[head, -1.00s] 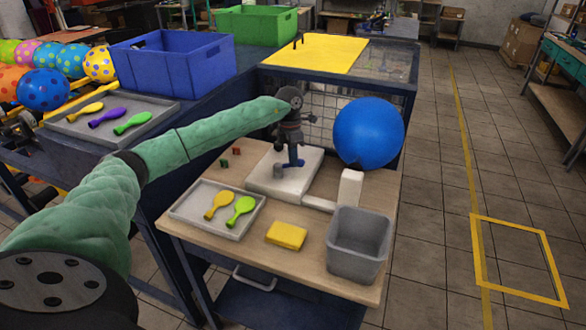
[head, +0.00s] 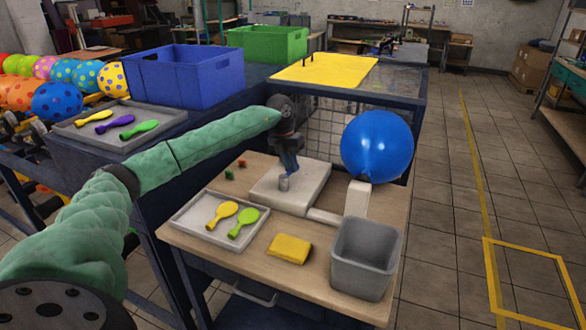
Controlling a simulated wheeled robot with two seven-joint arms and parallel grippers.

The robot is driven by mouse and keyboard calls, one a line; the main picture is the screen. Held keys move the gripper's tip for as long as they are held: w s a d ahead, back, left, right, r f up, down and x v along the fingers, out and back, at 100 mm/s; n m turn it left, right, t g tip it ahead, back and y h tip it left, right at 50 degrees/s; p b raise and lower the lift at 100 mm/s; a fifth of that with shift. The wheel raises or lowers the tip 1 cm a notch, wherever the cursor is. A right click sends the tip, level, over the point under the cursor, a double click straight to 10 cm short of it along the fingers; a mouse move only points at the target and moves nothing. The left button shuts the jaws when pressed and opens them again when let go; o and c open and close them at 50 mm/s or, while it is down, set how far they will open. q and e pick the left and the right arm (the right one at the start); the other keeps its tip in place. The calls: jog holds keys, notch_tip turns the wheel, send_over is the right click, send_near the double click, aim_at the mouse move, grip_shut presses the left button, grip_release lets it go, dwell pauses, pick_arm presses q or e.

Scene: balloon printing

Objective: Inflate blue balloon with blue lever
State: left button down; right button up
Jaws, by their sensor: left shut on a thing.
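A large, round, inflated blue balloon (head: 377,146) sits above a white upright block (head: 357,198) at the right rear of the wooden table. My left gripper (head: 289,168) points down over this base, just behind the cylinder. It is shut on a small blue part, which looks like the blue lever; the fingers hide most of it. My right gripper is not in view.
A grey tray (head: 193,230) with a yellow and a green balloon, a yellow sponge (head: 289,249) and a grey bin (head: 365,258) stand in front. A blue crate (head: 185,76) and a tray with several flat balloons stand at back left.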

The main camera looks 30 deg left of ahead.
pick_arm(q)
jog(key=shift+a+n, duration=0.35)
jog(key=shift+n, duration=0.25)
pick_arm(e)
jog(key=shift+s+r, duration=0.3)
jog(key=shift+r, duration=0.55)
pick_arm(q)
jog(key=c, duration=1.4)
grip_release()
jog(key=shift+s, duration=0.1)
